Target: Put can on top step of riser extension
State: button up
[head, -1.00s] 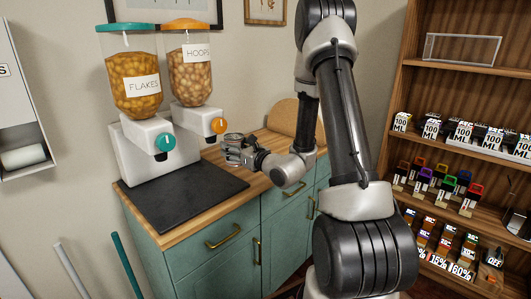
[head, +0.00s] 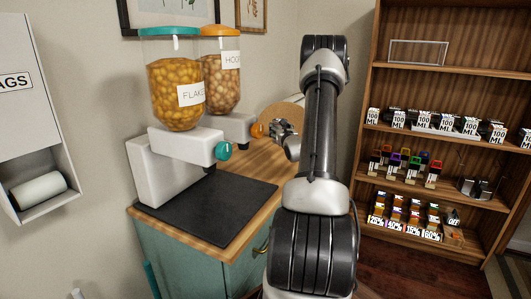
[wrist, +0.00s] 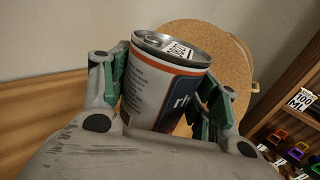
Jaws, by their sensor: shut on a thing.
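A can (wrist: 152,88), white with orange and navy print and a silver top, is held in my gripper (wrist: 160,92) in the wrist view. One finger is on each side of it, and it leans a little. In the head view my gripper (head: 284,133) is above the far part of the wooden counter, partly behind my arm, and the can is too small to make out clearly. I cannot tell for sure which piece is the riser extension; stepped rows of small bottles (head: 402,167) stand on the shelf unit at right.
Two cereal dispensers (head: 180,95) and a black mat (head: 205,208) are on the counter (head: 262,165). A round wooden board (wrist: 215,55) leans on the wall behind. The shelf unit (head: 450,87) holds several cartons, bottles and a clear stand (head: 418,53). A bag-roll holder (head: 40,190) hangs at left.

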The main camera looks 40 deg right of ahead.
notch_tip(320, 180, down, 8)
jog(key=shift+r, duration=0.25)
jog(key=shift+f, duration=0.1)
jog(key=o, duration=1.3)
jog(key=shift+f, duration=0.1)
jog(key=shift+c, duration=0.2)
